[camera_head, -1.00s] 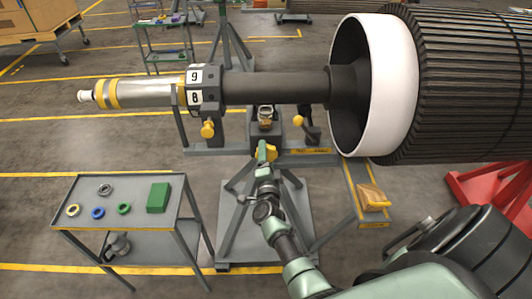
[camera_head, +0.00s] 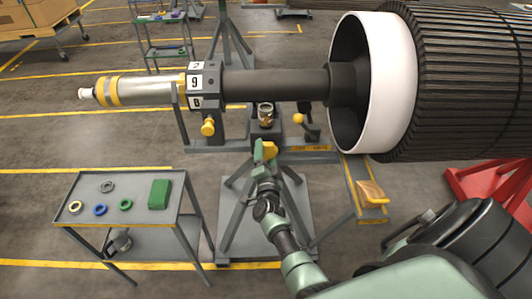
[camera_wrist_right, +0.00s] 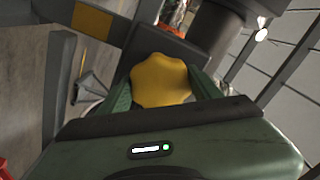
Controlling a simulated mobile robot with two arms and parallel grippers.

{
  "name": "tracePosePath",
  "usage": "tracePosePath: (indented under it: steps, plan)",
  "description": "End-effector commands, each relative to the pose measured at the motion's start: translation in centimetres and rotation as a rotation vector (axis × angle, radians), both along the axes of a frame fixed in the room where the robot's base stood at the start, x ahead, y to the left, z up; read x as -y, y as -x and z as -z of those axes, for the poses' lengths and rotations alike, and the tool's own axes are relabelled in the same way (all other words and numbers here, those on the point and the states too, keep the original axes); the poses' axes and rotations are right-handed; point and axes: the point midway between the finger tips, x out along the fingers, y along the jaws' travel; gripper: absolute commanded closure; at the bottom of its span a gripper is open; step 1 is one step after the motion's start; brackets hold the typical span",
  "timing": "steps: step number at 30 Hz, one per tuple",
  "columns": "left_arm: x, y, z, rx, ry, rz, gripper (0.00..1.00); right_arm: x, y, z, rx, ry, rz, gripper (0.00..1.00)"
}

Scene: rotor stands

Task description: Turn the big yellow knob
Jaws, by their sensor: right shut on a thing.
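The big yellow knob (camera_head: 271,150) shows in the head view low on the stand under the long dark shaft. My right gripper (camera_head: 262,152) is at it, partly covering it. In the right wrist view the lobed knob (camera_wrist_right: 160,80) sits between the two green fingers (camera_wrist_right: 160,88), which are shut on its sides. The dark block behind it is partly hidden. A collar with white number plates (camera_head: 204,83) on the shaft shows 9 in the middle. My left gripper is not in view.
A smaller yellow knob (camera_head: 208,127) hangs below the collar, and a yellow ball-ended lever (camera_head: 299,118) stands to the right. A grey cart (camera_head: 85,200) with coloured rings and a green box is at left. A large ribbed rotor (camera_head: 465,85) fills the upper right.

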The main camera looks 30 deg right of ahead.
Motion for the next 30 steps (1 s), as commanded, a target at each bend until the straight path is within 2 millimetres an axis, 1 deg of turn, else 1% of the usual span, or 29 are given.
tracePosePath:
  steps: [2, 3, 5, 14, 17, 20, 24, 30]
  plan:
    - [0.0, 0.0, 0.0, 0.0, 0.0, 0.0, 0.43, -0.1, 0.1, 0.3, -0.005, -0.004, -0.001, 0.76]
    - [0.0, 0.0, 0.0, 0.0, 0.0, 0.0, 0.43, -0.1, 0.1, 0.3, -0.005, -0.004, -0.001, 0.3]
    - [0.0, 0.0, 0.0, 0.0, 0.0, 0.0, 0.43, -0.1, 0.1, 0.3, -0.004, -0.004, -0.001, 0.14]
    - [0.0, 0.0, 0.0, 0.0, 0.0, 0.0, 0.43, 0.0, 0.1, 0.1, -0.001, -0.002, 0.0, 0.14]
    - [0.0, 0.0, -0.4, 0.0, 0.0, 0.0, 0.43, -0.4, 0.6, 0.0, -0.002, -0.002, -0.001, 0.14]
    - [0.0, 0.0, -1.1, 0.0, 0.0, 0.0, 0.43, -1.1, 1.8, -0.1, -0.003, -0.003, -0.001, 0.14]
    - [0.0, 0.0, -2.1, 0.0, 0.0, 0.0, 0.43, -2.4, 4.0, -0.1, -0.004, -0.003, 0.0, 0.14]
    - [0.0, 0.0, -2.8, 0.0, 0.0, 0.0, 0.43, -3.8, 6.2, 0.0, -0.004, -0.003, 0.0, 0.14]
